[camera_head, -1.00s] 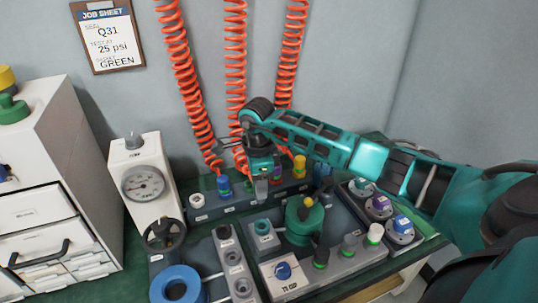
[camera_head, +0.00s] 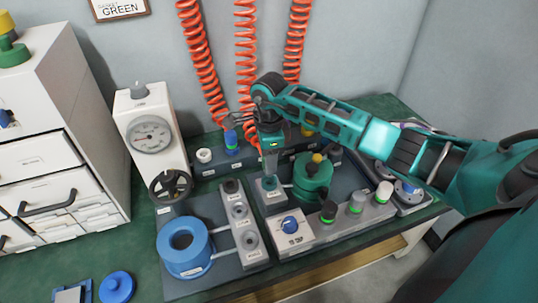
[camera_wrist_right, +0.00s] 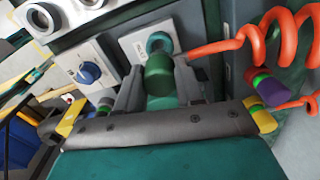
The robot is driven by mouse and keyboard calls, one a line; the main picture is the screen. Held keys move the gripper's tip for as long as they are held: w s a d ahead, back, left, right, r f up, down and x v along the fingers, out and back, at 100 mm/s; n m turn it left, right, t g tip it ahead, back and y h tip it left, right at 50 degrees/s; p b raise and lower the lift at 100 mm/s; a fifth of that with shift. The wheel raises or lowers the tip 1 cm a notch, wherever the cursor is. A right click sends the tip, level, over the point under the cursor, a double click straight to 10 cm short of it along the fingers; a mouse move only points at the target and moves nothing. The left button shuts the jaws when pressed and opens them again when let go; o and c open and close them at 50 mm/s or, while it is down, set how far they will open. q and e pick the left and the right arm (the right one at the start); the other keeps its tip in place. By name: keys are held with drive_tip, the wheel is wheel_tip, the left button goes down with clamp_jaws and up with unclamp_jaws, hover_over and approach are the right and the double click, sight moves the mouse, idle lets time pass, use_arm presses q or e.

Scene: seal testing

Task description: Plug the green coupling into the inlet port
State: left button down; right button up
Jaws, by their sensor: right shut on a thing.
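My right gripper (camera_head: 270,172) reaches down over the front fixture. In the right wrist view its fingers (camera_wrist_right: 158,82) are shut on the dark green coupling (camera_wrist_right: 158,78). An orange hose runs close beside it. Just beyond the coupling is a round port with a teal ring (camera_wrist_right: 160,42) on a light square block, apparently the inlet port; its block (camera_head: 268,189) shows below the gripper in the head view. The coupling overlaps the ring's near edge in the wrist view; I cannot tell whether they touch. The gripper hides the coupling in the head view. My left gripper is not in view.
A green vessel (camera_head: 313,180) stands right of the port, close to the gripper. A blue knob (camera_head: 290,224) is in front. Blue (camera_head: 232,142) and yellow (camera_head: 307,131) couplings sit on the rear rack. Orange hoses (camera_head: 247,70) hang behind. A gauge (camera_head: 149,134) stands left.

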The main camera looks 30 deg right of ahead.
drive_tip(key=shift+f, duration=0.45)
idle(0.6)
drive_tip(key=shift+f+b, duration=0.25)
drive_tip(key=shift+b, duration=0.1)
drive_tip(key=shift+f+b, duration=0.95)
drive_tip(key=shift+f, duration=0.2)
drive_tip(key=o, duration=1.2)
drive_tip(key=shift+c, duration=0.2)
